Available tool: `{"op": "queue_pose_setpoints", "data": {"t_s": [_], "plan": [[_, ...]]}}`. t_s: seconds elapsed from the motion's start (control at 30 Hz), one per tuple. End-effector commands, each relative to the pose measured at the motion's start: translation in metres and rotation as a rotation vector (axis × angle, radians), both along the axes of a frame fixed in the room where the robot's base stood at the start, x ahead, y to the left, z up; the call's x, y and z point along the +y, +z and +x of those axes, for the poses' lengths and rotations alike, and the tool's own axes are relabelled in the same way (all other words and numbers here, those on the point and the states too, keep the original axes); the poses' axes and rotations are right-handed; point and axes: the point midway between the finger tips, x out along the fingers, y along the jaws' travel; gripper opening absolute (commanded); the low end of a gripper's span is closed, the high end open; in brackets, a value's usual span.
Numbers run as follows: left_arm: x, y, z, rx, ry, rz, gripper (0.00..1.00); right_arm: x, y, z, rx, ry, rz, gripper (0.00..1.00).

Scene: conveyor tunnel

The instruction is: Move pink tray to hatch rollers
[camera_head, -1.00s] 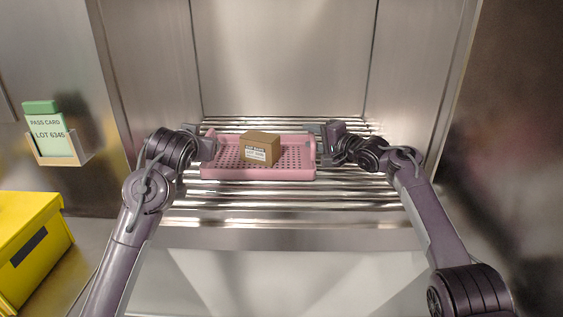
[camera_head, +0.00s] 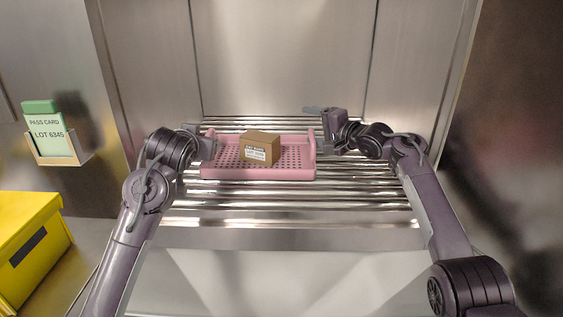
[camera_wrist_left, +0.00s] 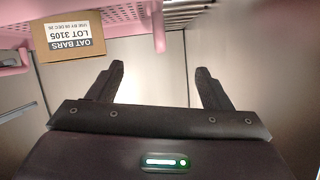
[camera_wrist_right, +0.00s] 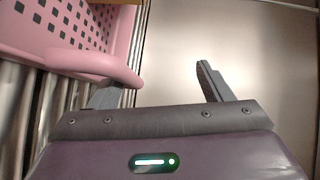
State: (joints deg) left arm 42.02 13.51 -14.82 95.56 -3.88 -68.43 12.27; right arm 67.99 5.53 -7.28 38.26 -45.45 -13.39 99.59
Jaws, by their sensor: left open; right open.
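The pink tray (camera_head: 285,173) sits level on the metal rollers (camera_head: 375,198) inside the hatch, with a brown box (camera_head: 262,146) in it. In the left wrist view the box (camera_wrist_left: 70,42) has a label reading OAT BARS LOT 3105. My left gripper (camera_head: 205,143) is open at the tray's left end; its fingertips (camera_wrist_left: 163,75) lie close to the tray's handle. My right gripper (camera_head: 318,113) is open and empty beside and behind the tray's right end. In the right wrist view the tray's handle (camera_wrist_right: 95,65) overlaps one finger; contact cannot be told.
Steel walls (camera_head: 285,60) close the hatch at the back and sides. A yellow box (camera_head: 25,245) stands at the lower left. A pass card (camera_head: 47,133) sits in a holder on the left wall. Bare rollers lie in front of the tray.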

Motion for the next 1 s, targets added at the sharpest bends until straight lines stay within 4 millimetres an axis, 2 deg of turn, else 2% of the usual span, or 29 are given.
{"op": "queue_pose_setpoints", "data": {"t_s": [0.03,0.1,0.33,0.5,0.8,1.0], "plan": [[0.000,0.000,0.000,0.000,0.000,0.000,0.72,0.001,0.016,0.000,-0.010,0.001,0.002,0.72],[0.000,0.000,0.000,0.000,0.000,0.000,0.72,0.001,0.032,0.000,-0.014,0.001,0.003,0.72],[0.000,0.000,0.000,0.000,0.000,0.000,0.72,0.002,0.068,0.000,-0.019,0.001,0.006,0.72],[0.000,0.000,0.000,0.000,0.000,0.000,0.72,0.002,0.075,0.000,-0.020,0.000,0.007,0.72],[0.000,0.001,0.000,0.000,0.000,0.000,0.72,0.001,0.077,0.000,-0.022,-0.001,0.007,0.72],[0.000,0.011,0.000,0.000,0.000,0.000,0.72,-0.009,0.080,0.000,-0.022,-0.002,0.008,0.72]]}}
